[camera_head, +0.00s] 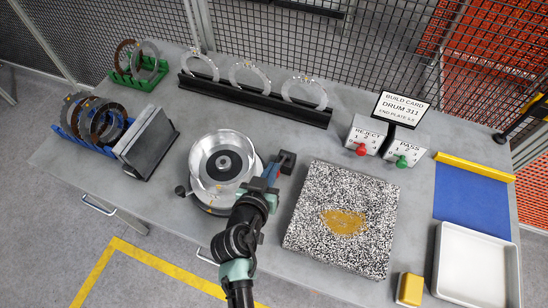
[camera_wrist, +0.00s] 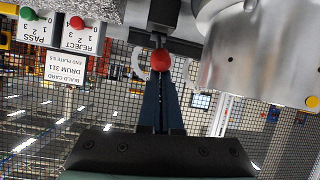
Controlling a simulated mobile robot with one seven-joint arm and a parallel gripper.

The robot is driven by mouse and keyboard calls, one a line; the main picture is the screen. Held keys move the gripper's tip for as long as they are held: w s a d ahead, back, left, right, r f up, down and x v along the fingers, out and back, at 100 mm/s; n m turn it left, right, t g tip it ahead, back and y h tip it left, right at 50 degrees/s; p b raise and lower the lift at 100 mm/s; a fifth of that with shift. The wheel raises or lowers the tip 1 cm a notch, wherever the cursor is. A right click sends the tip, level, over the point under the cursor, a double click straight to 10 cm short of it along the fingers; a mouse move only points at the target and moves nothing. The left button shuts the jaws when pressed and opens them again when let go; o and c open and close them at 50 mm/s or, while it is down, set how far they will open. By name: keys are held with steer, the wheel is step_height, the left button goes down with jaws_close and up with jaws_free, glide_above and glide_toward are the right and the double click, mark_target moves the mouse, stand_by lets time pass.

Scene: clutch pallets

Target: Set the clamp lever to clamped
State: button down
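The clamp lever's red ball knob (camera_wrist: 161,60) shows in the wrist view, at the end of a dark stem and right at my fingertips. My gripper (camera_wrist: 161,78) has its two dark fingers together, pointing at the knob; whether they touch it I cannot tell. In the head view my gripper (camera_head: 271,173) is just right of the silver clutch drum (camera_head: 204,187), beside a black block (camera_head: 287,161). The knob is hidden there by my gripper. The drum's metal side (camera_wrist: 265,55) fills the upper right of the wrist view. The lever's setting cannot be read.
A speckled plate (camera_head: 345,195) with an ochre patch lies close right of my gripper. The reject box (camera_head: 364,136) and pass box (camera_head: 408,148) stand behind it by the build card (camera_head: 401,108). Ring racks stand behind and left. A white tray (camera_head: 476,265) is far right.

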steer(key=r+p, duration=0.1)
steer(key=w+r+p, duration=0.1)
steer(key=r, duration=0.1)
steer(key=w+r+p, duration=0.1)
steer(key=shift+w+r, duration=0.1)
steer(key=shift+r, duration=0.15)
steer(key=s+a+b, duration=0.2)
steer(key=s+b, duration=0.2)
steer(key=s, duration=0.5)
steer(key=shift+s+a+r, duration=0.3)
steer(key=shift+s+r, duration=0.05)
steer(key=shift+r, duration=0.05)
steer(key=w+d+r+t+y, duration=0.1)
steer(key=w+r+t, duration=0.3)
steer(key=r, duration=1)
steer(key=w+d+r+t, duration=0.1)
steer(key=w+r+t, duration=0.3)
steer(key=r, duration=1)
steer(key=s+d+r+t+y, duration=0.1)
steer(key=s+r+t, duration=0.2)
steer(key=r, duration=1.1)
steer(key=s+d+r+n+t+y+b, duration=0.1)
steer(key=s+r+t, duration=0.3)
steer(key=r, duration=0.9)
steer(key=s, duration=0.3)
steer(key=shift+s+d+r+n, duration=0.25)
steer(key=shift+s+r+n, duration=0.05)
steer(key=shift+r, duration=0.05)
